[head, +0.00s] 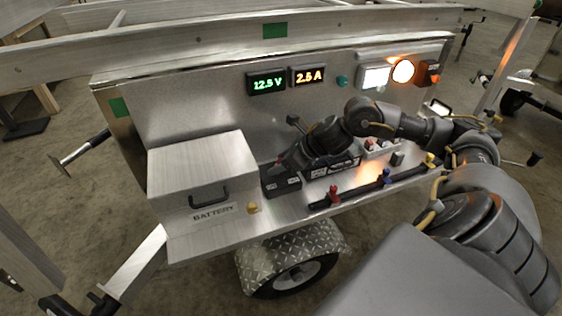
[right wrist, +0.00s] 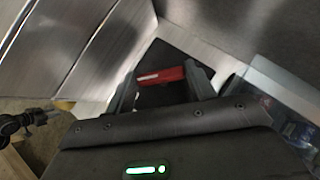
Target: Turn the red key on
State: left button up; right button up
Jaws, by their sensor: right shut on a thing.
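The red key shows in the right wrist view (right wrist: 161,76) as a red bar on a black base, between the two fingers of my right gripper (right wrist: 165,88). The gripper is shut on it. In the head view my right gripper (head: 283,168) reaches down to the black switch base (head: 282,188) just right of the battery box, and it mostly hides the key there. Two displays on the back panel read 12.5 V (head: 267,83) and 2.5 A (head: 307,75). My left gripper is not in view.
The aluminium battery box (head: 200,170) with a black handle stands close left of the gripper. A black rail with red and blue valve handles (head: 360,188) runs along the front edge.

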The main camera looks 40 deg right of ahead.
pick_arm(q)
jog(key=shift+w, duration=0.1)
pick_arm(e)
jog(key=o, duration=1)
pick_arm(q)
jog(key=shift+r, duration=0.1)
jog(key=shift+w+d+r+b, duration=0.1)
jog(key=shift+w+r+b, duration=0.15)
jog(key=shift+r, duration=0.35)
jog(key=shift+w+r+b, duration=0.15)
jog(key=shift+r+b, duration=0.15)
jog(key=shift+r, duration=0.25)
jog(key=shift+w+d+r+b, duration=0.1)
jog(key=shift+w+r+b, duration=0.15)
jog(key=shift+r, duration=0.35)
pick_arm(e)
jog(key=shift+v, duration=5.4)
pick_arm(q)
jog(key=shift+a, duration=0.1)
